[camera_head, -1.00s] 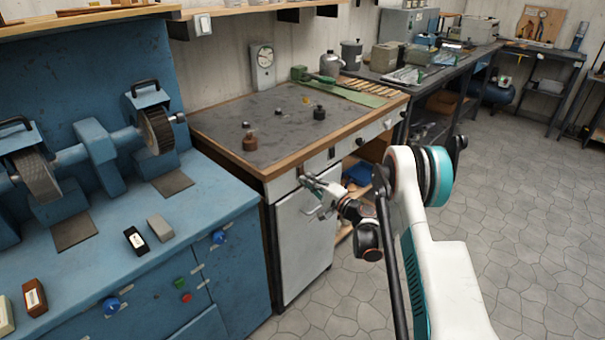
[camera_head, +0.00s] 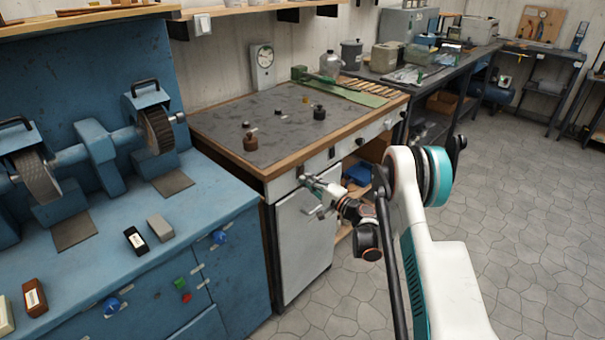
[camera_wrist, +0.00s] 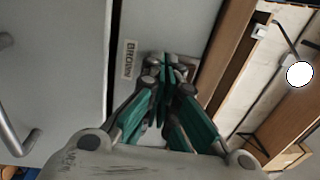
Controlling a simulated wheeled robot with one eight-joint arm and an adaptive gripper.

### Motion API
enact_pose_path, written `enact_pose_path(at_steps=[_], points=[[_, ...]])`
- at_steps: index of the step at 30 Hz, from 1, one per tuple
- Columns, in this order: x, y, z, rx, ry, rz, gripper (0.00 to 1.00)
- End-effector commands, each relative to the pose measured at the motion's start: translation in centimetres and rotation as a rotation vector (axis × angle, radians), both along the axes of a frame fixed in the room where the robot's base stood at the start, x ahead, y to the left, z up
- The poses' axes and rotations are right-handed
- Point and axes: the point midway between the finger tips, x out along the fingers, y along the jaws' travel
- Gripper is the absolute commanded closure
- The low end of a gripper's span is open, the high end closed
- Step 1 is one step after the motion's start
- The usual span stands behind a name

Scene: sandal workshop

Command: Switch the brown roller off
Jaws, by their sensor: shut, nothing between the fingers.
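My gripper (camera_head: 308,180) is shut and empty at the pale front of the workbench, just under its wooden edge. In the wrist view the closed fingertips (camera_wrist: 165,66) are close to a white panel, beside a label (camera_wrist: 128,60) reading "BROWN". Any switch directly behind the fingertips is hidden, and I cannot tell whether they touch the panel. A dark brown wheel (camera_head: 156,131) and a grey-brown wheel (camera_head: 36,178) are on the blue machine at left.
The workbench (camera_head: 215,118) carries small pots and a green tool. The blue machine cabinet (camera_head: 150,295) has blue knobs, a green button and a red button. A metal handle (camera_wrist: 18,140) sticks out at left in the wrist view. Open tiled floor (camera_head: 520,230) lies at right.

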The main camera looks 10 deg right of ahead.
Motion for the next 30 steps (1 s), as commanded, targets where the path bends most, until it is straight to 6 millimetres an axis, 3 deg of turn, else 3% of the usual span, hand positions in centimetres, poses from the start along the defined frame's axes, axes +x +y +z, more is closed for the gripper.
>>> enact_pose_path(at_steps=[21,30], points=[[-5.2,-3.9,0.0,-0.001,-0.001,-0.001,1.0],[-6.1,-4.4,0.0,0.0,0.0,0.0,1.0]])
